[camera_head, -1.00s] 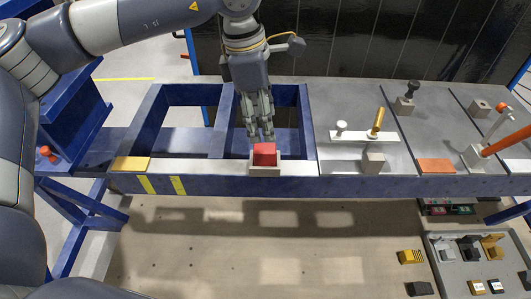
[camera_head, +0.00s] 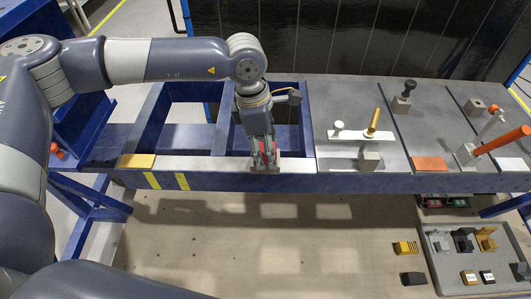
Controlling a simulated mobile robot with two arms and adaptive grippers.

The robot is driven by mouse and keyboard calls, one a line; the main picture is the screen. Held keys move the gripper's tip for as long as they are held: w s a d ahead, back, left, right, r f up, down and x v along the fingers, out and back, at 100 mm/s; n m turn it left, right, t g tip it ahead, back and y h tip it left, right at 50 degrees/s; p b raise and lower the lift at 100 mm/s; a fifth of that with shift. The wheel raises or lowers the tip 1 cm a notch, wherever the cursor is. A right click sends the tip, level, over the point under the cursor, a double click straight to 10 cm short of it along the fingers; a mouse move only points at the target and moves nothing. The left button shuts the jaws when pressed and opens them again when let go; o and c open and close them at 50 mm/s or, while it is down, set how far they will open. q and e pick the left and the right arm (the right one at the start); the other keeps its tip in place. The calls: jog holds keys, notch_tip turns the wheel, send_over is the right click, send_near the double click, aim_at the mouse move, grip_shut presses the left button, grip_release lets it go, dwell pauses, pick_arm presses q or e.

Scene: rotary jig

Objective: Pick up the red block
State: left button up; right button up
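The red block (camera_head: 267,148) sits at the front edge of the blue frame bench, in the middle of the head view. It is mostly hidden behind the fingers of my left gripper (camera_head: 264,160). Patches of red show between and beside the fingers. My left gripper points down with its fingers around the block, at the small beige holder under it. I cannot tell whether the fingers press on the block. My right gripper is not in view.
The blue bench frame (camera_head: 220,181) has open bays behind the block. To the right stand a white bar with a gold pin (camera_head: 372,122), an orange pad (camera_head: 430,163) and a clamp with an orange handle (camera_head: 500,139). A grey parts tray (camera_head: 450,279) lies lower right.

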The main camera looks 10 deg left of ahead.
pick_arm(q)
grip_shut()
jog(key=shift+r, duration=0.1)
